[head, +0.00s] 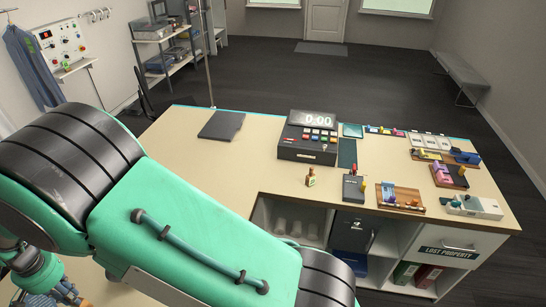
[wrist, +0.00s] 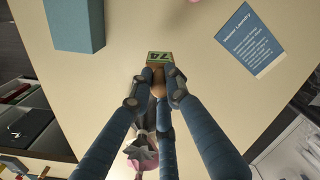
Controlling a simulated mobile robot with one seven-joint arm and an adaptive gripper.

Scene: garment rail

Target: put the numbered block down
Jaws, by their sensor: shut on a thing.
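The numbered block (wrist: 159,57) shows in the wrist view as a small brown piece with a green face bearing dark digits, which appear upside down. My gripper (wrist: 155,88) has its blue, grey-tipped fingers closed around the block's near end. The pale counter top (wrist: 115,75) lies beneath it. I cannot tell whether the block touches the counter or hangs just above it. In the head view my green arm covers the lower left, and the held block cannot be made out there.
In the wrist view a blue box (wrist: 75,24) stands upper left and a blue printed card (wrist: 250,40) lies right. In the head view a register (head: 308,137) stands on the counter, with a small bottle-like item (head: 311,177) before it and wooden-based items (head: 400,198) at right.

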